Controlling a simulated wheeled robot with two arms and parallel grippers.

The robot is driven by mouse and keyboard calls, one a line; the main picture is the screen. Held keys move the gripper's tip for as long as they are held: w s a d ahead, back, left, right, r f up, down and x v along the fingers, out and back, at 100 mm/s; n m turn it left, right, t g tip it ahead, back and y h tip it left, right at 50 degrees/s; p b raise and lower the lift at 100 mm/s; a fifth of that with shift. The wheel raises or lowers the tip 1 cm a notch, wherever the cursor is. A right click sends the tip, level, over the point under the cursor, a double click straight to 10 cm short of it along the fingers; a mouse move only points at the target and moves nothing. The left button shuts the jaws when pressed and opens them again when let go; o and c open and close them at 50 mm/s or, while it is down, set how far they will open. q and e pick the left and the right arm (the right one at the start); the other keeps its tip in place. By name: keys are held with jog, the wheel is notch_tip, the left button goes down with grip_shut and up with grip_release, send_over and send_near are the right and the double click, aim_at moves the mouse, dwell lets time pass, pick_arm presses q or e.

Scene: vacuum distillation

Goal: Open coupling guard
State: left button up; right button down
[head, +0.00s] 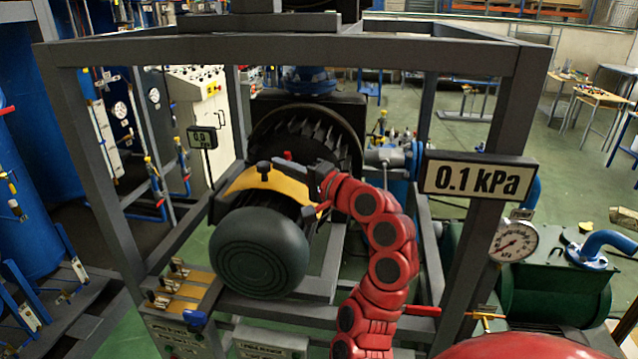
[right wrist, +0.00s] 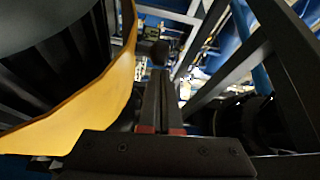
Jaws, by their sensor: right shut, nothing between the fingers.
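The coupling guard is a curved yellow cover (head: 262,184) over the dark coupling between the round grey motor (head: 258,252) and the black finned housing (head: 308,138). A small black knob (head: 263,167) stands on top of the guard. The guard appears down over the coupling. My right gripper (head: 284,163) reaches in from the right at the top of the guard, close to the knob. In the right wrist view its fingers (right wrist: 158,78) are together and empty, with the knob (right wrist: 160,50) just beyond the tips and the yellow guard (right wrist: 105,88) to their left. I cannot tell whether they touch the knob. My left gripper is not in view.
A grey metal frame (head: 290,48) surrounds the pump, with posts on both sides of my right arm. A "0.1 kPa" sign (head: 478,178) and a pressure gauge (head: 514,242) are at the right. Brass valves (head: 178,285) sit at the lower left.

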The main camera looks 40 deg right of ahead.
jog(key=b+v, duration=0.4)
jog(key=v, duration=1.1)
jog(key=shift+s+d, duration=0.15)
jog(key=shift+s, duration=0.05)
jog(key=shift+f, duration=0.15)
